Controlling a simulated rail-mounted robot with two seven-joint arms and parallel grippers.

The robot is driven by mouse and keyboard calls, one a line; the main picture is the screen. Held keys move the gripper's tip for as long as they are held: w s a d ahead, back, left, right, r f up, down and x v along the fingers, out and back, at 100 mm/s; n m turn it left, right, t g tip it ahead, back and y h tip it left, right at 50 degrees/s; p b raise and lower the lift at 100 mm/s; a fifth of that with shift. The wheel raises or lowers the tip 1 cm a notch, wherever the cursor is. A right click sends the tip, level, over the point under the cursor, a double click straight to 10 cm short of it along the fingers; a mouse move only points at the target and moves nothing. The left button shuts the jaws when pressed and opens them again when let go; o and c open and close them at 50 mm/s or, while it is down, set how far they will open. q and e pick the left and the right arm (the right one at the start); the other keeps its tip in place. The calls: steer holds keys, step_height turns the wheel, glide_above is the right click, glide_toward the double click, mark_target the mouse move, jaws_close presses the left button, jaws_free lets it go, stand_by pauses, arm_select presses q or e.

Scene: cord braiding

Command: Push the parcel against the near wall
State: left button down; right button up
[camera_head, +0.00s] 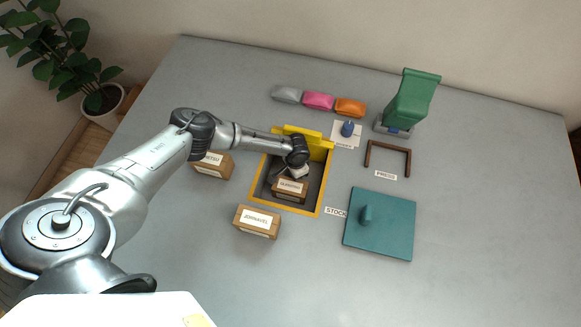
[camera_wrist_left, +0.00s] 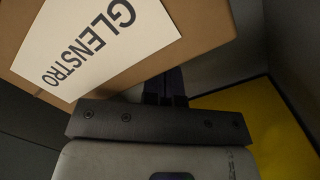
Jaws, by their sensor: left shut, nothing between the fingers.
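The parcel labelled GLENSTRO (camera_head: 289,197) is a brown box with a white label, low inside the yellow-rimmed bin (camera_head: 321,196). It lies close to the bin's near wall; I cannot tell whether they touch. My left gripper (camera_head: 280,177) reaches down into the bin, at the far side of the parcel, partly hidden by my wrist. In the left wrist view the parcel (camera_wrist_left: 205,30) fills the upper left, beside my shut, empty fingers (camera_wrist_left: 166,88). Whether the fingertips touch it is unclear. My right gripper is out of view.
A box labelled JORNAVEL (camera_head: 257,222) stands near the bin, another box (camera_head: 211,171) left of it. A teal lid (camera_head: 390,230) lies to the right. Coloured pouches (camera_head: 319,100), a brown frame (camera_head: 409,160) and a green device (camera_head: 411,97) stand behind. The right of the table is clear.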

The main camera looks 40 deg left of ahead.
mark_target(291, 184)
arm_select(q)
steer(key=shift+s+d+p, duration=0.4)
steer(key=shift+s+p, duration=0.25)
steer(key=shift+p, duration=0.1)
steer(key=shift+s+d+p, duration=0.3)
steer(key=shift+s+p, duration=0.25)
steer(key=shift+s+d+p, duration=0.3)
steer(key=shift+s+p, duration=0.25)
steer(key=shift+s+d+p, duration=0.5)
steer(key=shift+s+p, duration=0.3)
steer(key=shift+s, duration=0.05)
steer(key=shift+w+a, duration=0.1)
steer(key=shift+w, duration=0.05)
steer(key=shift+w+a, duration=0.15)
steer(key=shift+w, duration=0.15)
step_height(291, 184, up, 7)
steer(key=p, duration=0.6)
steer(key=shift+p, duration=0.4)
